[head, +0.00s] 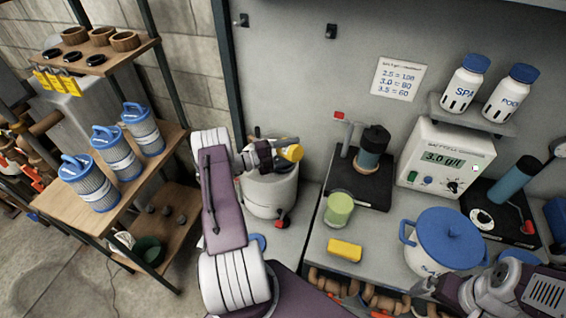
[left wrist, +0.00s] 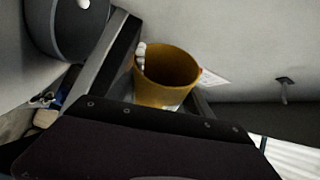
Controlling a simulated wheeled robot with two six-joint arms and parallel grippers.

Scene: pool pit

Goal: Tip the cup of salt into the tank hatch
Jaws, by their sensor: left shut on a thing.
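A yellow cup (head: 291,153) is held by my left gripper (head: 272,155), which is shut on it. In the head view the cup lies tilted on its side over the top of a white rounded tank (head: 272,193). My gripper and the cup hide much of the tank's top, so I cannot make out the hatch opening. In the left wrist view the cup (left wrist: 165,78) shows its open mouth and a dark inside, with no salt that I can make out. My right gripper (head: 432,286) is at the lower right, beside a blue-lidded white pot; its fingers are unclear.
The bench right of the tank bears a green jar (head: 339,209), a yellow block (head: 345,250), the blue-lidded pot (head: 450,240) and a white meter (head: 445,160). A shelf with several blue-topped filters (head: 92,182) stands left. A red-handled valve (head: 282,222) sits low on the tank.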

